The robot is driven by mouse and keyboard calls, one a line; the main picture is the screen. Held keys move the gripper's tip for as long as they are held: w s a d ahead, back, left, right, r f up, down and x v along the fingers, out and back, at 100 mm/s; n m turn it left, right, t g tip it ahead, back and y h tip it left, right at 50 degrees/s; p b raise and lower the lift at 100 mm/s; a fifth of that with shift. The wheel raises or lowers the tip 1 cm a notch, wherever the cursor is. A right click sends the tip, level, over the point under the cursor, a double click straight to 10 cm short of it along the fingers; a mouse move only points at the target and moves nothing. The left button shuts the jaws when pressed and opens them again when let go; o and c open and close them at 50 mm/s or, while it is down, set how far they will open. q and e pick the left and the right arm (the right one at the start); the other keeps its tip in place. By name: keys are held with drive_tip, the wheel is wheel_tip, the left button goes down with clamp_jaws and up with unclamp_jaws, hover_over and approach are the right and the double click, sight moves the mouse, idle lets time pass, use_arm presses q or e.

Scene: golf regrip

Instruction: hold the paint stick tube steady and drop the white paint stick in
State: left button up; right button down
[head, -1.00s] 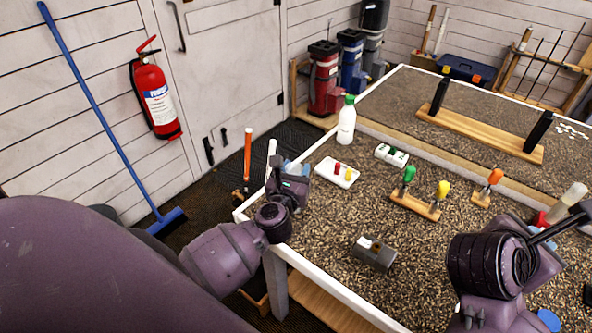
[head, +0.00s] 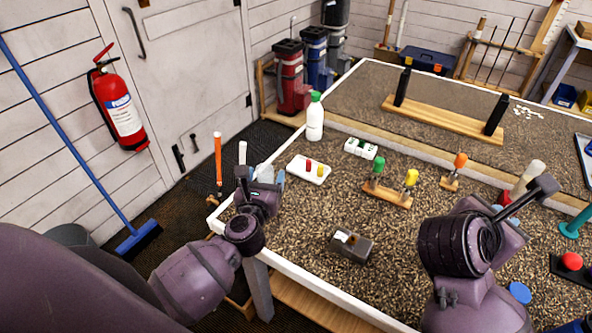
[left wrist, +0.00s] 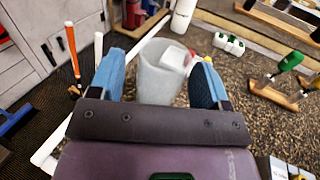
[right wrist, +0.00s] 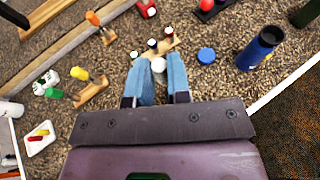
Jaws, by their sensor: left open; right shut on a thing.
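A pale translucent container (left wrist: 155,85), seemingly the paint stick tube, stands between the two blue fingers of my left gripper (left wrist: 160,85). That gripper is open around it, and I cannot tell whether a finger touches it. In the head view my left gripper (head: 264,180) is at the table's near-left corner and mostly hides the container. My right gripper (right wrist: 160,75) is shut on a small white-ended piece (right wrist: 158,65), seemingly the white paint stick. Only its end shows between the fingertips. In the head view my right arm hides this grasp.
A white tray (head: 297,172) with red and yellow pieces lies beyond my left gripper, near a white bottle (head: 315,118). A grey block (head: 350,246) lies between my arms. A small wooden rack (right wrist: 164,46) with dark-and-white pieces and a blue disc (right wrist: 206,55) are near my right gripper.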

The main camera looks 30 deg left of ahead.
use_arm(q)
drive_tip(key=v, duration=0.9)
drive_tip(key=shift+s, duration=0.35)
